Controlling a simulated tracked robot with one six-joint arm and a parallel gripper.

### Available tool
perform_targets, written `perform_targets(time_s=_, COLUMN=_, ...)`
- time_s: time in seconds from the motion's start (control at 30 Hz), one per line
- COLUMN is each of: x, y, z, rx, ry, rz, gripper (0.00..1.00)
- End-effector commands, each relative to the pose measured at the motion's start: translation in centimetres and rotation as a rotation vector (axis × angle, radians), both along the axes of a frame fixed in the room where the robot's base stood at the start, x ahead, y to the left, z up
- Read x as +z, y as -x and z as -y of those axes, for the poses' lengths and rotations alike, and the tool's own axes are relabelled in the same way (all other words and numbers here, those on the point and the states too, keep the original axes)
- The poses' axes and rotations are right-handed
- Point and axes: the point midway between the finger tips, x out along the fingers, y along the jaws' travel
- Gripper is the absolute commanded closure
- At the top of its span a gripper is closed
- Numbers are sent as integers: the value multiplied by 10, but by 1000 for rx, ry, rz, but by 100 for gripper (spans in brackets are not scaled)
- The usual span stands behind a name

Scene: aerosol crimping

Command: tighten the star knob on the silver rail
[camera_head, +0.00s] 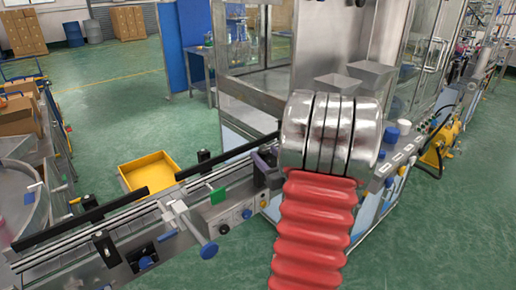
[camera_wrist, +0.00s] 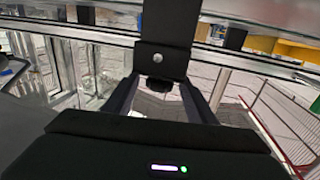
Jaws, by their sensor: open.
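In the wrist view my gripper (camera_wrist: 160,82) is open. Its two dark fingers stand to the left and right of a small black knob (camera_wrist: 158,85), with visible gaps on both sides. The knob sits at the lower end of a black bracket (camera_wrist: 165,50) with a round silver screw head. The bracket crosses a silver rail (camera_wrist: 110,37). Its star shape is too small to make out. In the head view my gripper is not visible, and the silver guide rail (camera_head: 120,218) runs along the conveyor at lower left.
Blue knobs (camera_head: 209,250) stick out from the conveyor's front side. A yellow tray (camera_head: 150,173) lies behind the conveyor. A steel machine enclosure (camera_head: 245,100) stands behind my arm, which hides part of the line. Open green floor (camera_head: 110,100) lies at back left.

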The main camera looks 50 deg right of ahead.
Motion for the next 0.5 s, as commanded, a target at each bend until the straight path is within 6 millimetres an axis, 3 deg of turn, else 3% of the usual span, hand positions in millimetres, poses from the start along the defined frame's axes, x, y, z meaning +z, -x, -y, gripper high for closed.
perform_targets(time_s=0.2, x=0, y=-32, z=13, rx=4, ry=0, rz=0, gripper=49)
perform_targets(time_s=0.5, x=0, y=-52, z=22, rx=2, ry=0, rz=0, gripper=49)
